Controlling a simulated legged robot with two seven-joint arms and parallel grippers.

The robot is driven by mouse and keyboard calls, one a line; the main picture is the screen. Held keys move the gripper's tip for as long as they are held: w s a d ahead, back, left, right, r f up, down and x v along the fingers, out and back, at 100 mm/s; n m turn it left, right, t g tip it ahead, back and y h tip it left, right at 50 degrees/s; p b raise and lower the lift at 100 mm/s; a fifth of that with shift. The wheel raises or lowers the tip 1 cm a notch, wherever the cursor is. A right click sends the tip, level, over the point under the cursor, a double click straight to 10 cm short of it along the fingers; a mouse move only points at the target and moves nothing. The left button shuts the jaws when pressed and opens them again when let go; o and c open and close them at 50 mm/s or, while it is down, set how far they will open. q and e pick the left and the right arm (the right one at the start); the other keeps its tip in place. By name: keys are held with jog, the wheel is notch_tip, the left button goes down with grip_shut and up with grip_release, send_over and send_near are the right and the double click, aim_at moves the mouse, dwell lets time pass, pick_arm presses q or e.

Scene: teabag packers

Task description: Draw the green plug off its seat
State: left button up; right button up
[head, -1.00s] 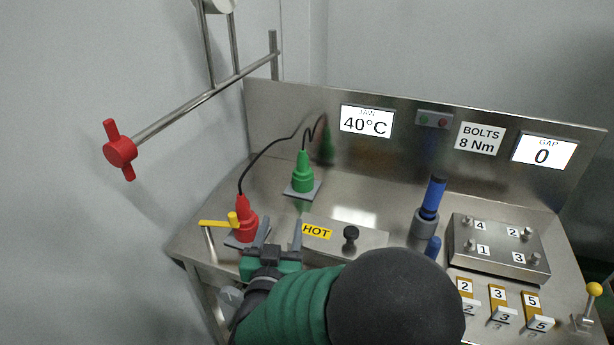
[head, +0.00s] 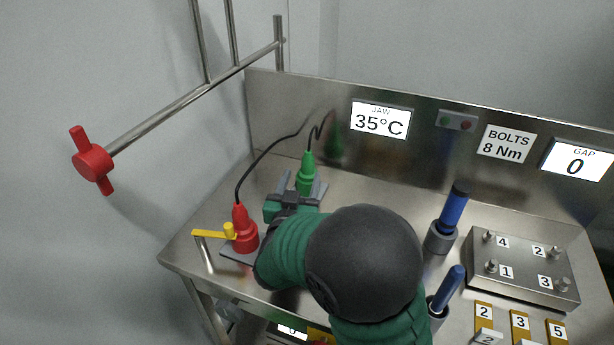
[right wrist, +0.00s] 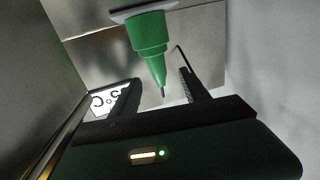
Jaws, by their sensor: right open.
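The green plug (head: 306,174) stands upright at the back left of the steel bench, with a black cable from its top. My right gripper (head: 304,181) is open, with one finger on either side of the plug in the head view. The right wrist view shows the green plug (right wrist: 149,40) upside down, its narrow cable end lying between the open fingers (right wrist: 160,78) in the picture. I cannot tell whether a finger touches it. My gripper hides most of the plug's seat in the head view. My left gripper is not in view.
A red plug (head: 243,230) with a yellow lever (head: 212,235) stands close on the left, near my right arm. The back panel (head: 285,105) rises behind; its jaw display (head: 380,121) reads 35°C. Blue-handled tools (head: 454,208) and a bolted block (head: 520,270) are to the right.

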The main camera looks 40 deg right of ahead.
aim_at(307, 165)
jog(key=b+x, duration=0.1)
jog(key=x, duration=0.5)
jog(key=shift+s+d+r+b, duration=0.1)
jog(key=shift+d+r+b, duration=0.1)
jog(key=shift+d+b, duration=0.2)
jog(key=shift+w+d, duration=0.2)
jog(key=shift+w, duration=0.2)
jog(key=shift+s+d+r, duration=0.1)
jog(key=c, duration=0.4)
grip_shut()
